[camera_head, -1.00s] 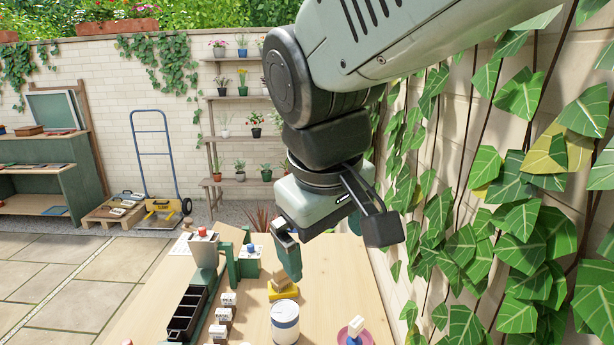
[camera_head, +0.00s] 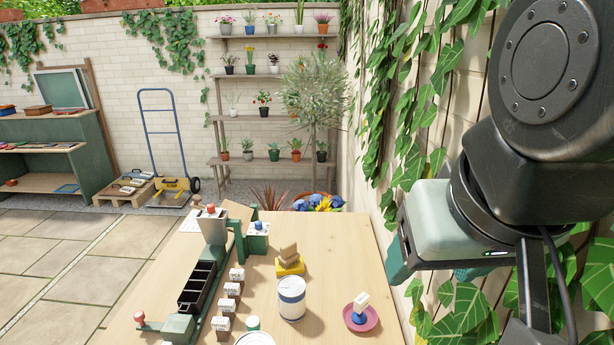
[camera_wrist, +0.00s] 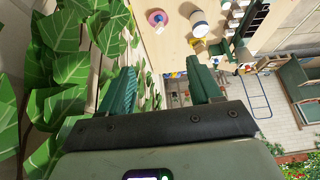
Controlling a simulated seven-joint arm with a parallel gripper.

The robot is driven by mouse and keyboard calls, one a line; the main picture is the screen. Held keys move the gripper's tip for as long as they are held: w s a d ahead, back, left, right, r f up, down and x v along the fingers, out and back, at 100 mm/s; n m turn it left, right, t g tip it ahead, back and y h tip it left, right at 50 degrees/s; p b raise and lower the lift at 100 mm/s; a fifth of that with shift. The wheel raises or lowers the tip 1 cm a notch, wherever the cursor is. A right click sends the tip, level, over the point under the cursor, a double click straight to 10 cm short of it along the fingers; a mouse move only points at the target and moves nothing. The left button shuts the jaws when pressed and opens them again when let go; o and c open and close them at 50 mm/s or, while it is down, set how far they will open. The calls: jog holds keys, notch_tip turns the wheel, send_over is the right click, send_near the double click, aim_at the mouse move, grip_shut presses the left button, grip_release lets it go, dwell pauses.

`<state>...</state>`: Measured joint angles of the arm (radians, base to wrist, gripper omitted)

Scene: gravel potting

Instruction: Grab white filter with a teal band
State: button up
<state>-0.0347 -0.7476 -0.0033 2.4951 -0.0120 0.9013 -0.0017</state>
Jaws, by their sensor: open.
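I cannot tell for certain which of these is the filter with the teal band. My gripper (camera_wrist: 160,86) is open and empty, its green fingers apart. It hangs right of the table, near the ivy wall, away from both pieces.
A pink saucer (camera_head: 374,321) holds a white-and-blue item. A yellow block with a tan piece (camera_head: 289,264), a black tray (camera_head: 197,286) and several small labelled blocks stand on the wooden table (camera_head: 345,255). Ivy (camera_head: 440,120) covers the wall close to my arm.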

jog(key=m+g+y, duration=0.7)
jog(key=m+y, duration=0.7)
jog(key=y, duration=0.2)
send_over(260, 330)
jog(key=s+d, duration=0.2)
jog(key=d, duration=0.3)
notch_tip(260, 330, down, 30)
jog(key=f+m+t, duration=0.1)
jog(key=f+m, duration=0.1)
jog(key=f, duration=0.1)
jog(key=f+m+t+y, duration=0.1)
jog(key=f+m+t, duration=0.1)
jog(key=f, duration=0.2)
jog(key=w+a+f+m+t, duration=0.1)
jog(key=f+m+t, duration=0.1)
jog(key=f, duration=0.1)
jog(key=shift+f+m+y, duration=0.3)
jog(key=shift+m, duration=0.1)
jog(key=shift+w+a+f, duration=0.1)
jog(key=shift+a+f, duration=0.05)
jog(key=shift+x, duration=3.6)
jog(key=shift+w, duration=0.1)
jog(key=c, duration=1.1)
